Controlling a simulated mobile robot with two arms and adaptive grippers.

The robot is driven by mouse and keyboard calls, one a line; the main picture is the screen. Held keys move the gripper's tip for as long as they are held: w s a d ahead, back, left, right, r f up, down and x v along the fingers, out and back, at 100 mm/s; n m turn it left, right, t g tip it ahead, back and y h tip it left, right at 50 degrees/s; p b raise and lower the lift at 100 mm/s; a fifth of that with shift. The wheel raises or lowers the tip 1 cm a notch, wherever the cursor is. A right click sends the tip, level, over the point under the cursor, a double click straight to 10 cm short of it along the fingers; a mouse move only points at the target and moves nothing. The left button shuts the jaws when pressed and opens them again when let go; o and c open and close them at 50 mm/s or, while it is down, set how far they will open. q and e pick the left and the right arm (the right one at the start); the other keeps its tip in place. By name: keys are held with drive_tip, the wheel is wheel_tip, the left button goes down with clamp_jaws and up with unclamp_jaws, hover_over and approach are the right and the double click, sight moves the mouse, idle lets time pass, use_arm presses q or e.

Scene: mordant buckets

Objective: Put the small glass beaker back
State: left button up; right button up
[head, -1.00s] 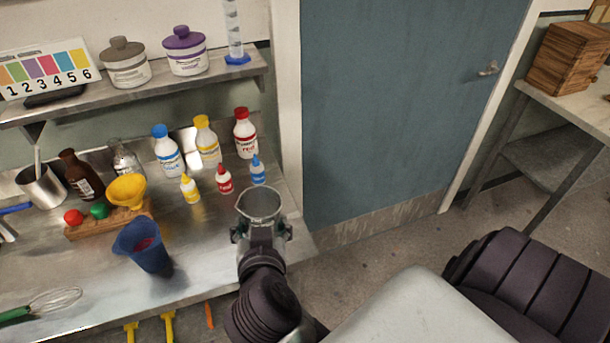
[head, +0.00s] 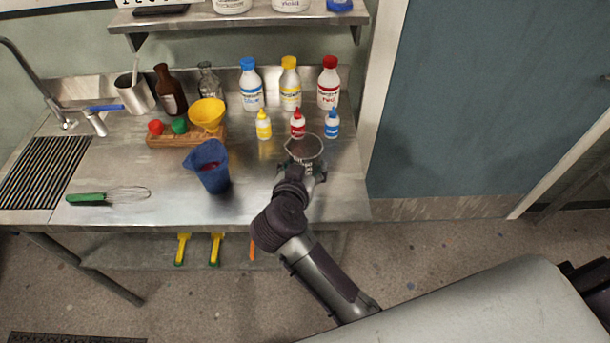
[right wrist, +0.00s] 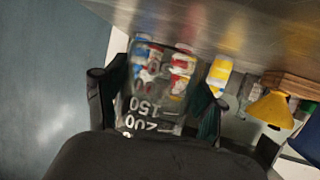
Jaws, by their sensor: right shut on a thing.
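A clear glass beaker (head: 304,148) is held by my right gripper (head: 303,172) over the right part of the steel counter, in front of the small dropper bottles. In the right wrist view the beaker (right wrist: 155,112) stands between the two fingers of the gripper (right wrist: 152,100), with white volume marks showing. I cannot tell whether its base touches the counter. My left gripper is not in view.
Small yellow (head: 264,124), red (head: 298,123) and blue (head: 332,123) dropper bottles stand just behind the beaker, with larger bottles behind them. A blue jug (head: 209,168) stands to the left. A whisk (head: 110,196) lies further left. The counter's right end is near.

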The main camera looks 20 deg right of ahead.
drive_tip(key=shift+f, duration=1.8)
drive_tip(key=o, duration=1.2)
drive_tip(key=shift+f, duration=0.1)
drive_tip(key=v, duration=1.2)
drive_tip(key=shift+b, duration=0.3)
